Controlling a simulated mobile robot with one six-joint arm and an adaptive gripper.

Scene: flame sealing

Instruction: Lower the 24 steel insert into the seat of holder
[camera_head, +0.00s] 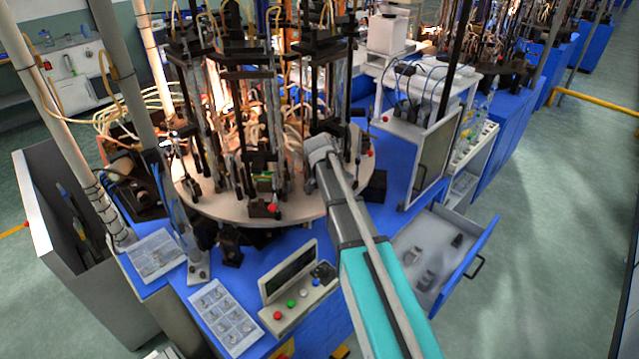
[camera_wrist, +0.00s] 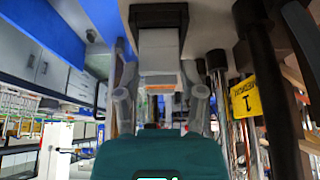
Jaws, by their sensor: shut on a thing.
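My gripper (camera_head: 320,150) is at the right part of the round table in the head view, beside black upright stands. In the wrist view my gripper (camera_wrist: 157,72) has its two grey fingers on either side of a grey metal block, which looks like the steel insert (camera_wrist: 158,48). It is shut on this block. A dark block (camera_wrist: 158,15), perhaps part of the holder, shows right beyond the insert. I cannot tell whether the two touch. The seat is hidden, and the head view does not show the insert clearly.
The round table (camera_head: 200,200) carries many black stands and hoses close around my gripper. A control box (camera_head: 298,290), parts trays (camera_head: 225,318) and an open drawer (camera_head: 470,262) lie nearer.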

